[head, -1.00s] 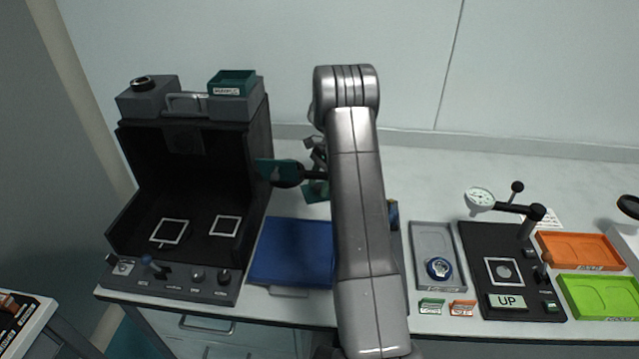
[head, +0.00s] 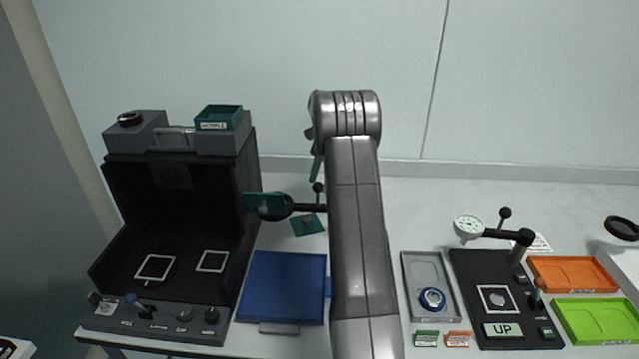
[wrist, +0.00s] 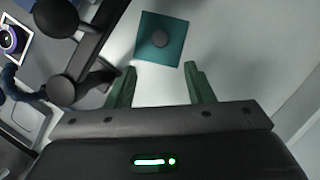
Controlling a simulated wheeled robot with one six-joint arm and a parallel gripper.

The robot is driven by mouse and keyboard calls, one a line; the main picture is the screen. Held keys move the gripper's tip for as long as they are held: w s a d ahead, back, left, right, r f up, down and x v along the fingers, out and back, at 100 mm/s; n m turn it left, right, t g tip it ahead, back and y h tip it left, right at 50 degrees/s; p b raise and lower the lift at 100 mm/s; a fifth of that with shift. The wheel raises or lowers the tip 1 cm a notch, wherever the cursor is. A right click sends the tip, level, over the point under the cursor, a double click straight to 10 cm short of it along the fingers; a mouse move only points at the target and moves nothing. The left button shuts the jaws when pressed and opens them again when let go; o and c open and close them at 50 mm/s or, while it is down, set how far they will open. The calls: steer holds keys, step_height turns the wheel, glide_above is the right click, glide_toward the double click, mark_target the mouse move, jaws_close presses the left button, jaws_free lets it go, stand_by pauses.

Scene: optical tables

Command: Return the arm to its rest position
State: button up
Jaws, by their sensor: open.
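My arm stands upright in the middle of the head view and hides part of the table behind it. In the wrist view my gripper (wrist: 160,85) is open, its two green fingers apart with nothing between them. Beyond the fingertips a teal square plate (wrist: 160,40) with a round grey knob lies on the white table. The same teal plate (head: 308,225) shows in the head view left of my arm. In the head view only a green finger (head: 316,166) of the gripper shows beside the arm's top; the rest is hidden.
A black open box station (head: 180,215) stands at left, with a blue mat (head: 283,287) beside it. At right are a grey tray (head: 418,263), a black dial-gauge stand (head: 465,270), an orange tray (head: 572,273) and a green tray (head: 597,320). A dark post arm (wrist: 90,50) is close left of the gripper.

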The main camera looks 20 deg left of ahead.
mark_target(307, 218)
steer(key=shift+f, duration=0.1)
steer(key=x, duration=1.1)
steer(key=shift+f+p, duration=0.2)
steer(key=shift+p, duration=0.15)
steer(key=shift+r+b, duration=0.4)
steer(key=shift+r, duration=1.65)
